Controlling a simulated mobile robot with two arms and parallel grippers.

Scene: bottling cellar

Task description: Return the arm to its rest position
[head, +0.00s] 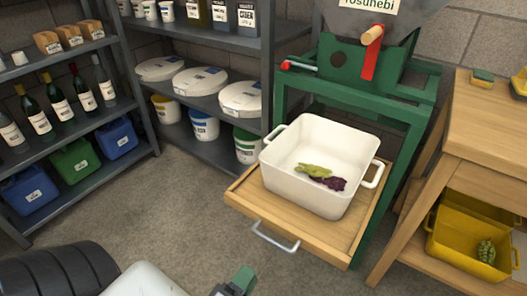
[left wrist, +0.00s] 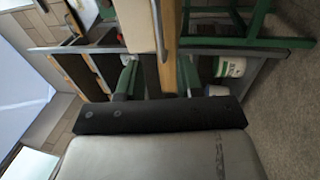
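My left gripper (head: 235,286) shows only in part at the bottom edge of the head view, with a green fingertip. It is over the floor in front of the pulled-out wooden board, apart from it. In the left wrist view two green fingers stand apart beyond the dark bar of my left gripper (left wrist: 158,78); nothing is held between them. My right gripper is in neither view.
A white two-handled tub (head: 290,190) holding green and purple pieces stands on the wooden board (head: 340,238), which has a metal handle (head: 274,238). The green press frame (head: 405,140) is behind. Shelves (head: 130,100) stand left, a wooden table (head: 490,130) right.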

